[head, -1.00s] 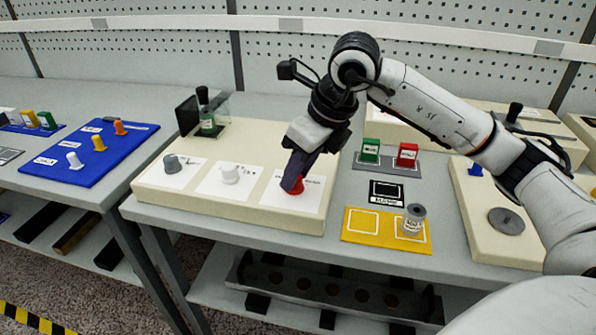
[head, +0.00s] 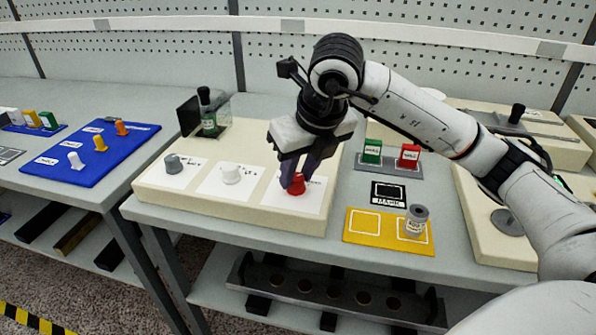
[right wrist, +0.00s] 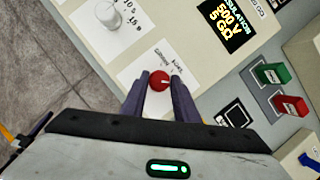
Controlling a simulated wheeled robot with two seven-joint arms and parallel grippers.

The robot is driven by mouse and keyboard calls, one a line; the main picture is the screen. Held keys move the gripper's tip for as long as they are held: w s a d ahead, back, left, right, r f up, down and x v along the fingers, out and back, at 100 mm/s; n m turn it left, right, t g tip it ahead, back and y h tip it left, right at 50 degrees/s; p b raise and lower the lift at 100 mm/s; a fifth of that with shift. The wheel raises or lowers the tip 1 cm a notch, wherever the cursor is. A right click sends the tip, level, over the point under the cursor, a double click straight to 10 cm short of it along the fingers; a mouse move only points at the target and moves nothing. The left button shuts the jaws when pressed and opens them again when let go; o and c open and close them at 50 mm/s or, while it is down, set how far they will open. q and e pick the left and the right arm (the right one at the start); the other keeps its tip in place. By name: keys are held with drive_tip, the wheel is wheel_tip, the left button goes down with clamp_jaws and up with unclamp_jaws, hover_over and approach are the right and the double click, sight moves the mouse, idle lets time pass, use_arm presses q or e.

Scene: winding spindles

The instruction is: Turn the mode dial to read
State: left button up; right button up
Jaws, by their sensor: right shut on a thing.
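A red dial (head: 297,184) sits on a white label card (head: 309,197) at the right end of the cream console (head: 250,215). My right gripper (head: 295,176) points down with its two purple fingers on either side of the dial, shut on it. In the right wrist view the red dial (right wrist: 159,81) lies between the fingertips and has a small white mark on its top, toward the right. Small words are printed on the card beyond it, too small to read surely. My left gripper is not in view.
A white dial (head: 231,173) and a grey dial (head: 173,163) stand on the same console. Green (head: 372,151) and red (head: 409,156) blocks and a yellow mat (head: 370,228) with a canister (head: 416,221) lie right.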

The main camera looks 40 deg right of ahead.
drive_tip(key=o, duration=1)
drive_tip(key=shift+o, duration=0.2)
drive_tip(key=v, duration=1)
drive_tip(key=shift+p, duration=0.45)
drive_tip(key=shift+s+r, duration=0.1)
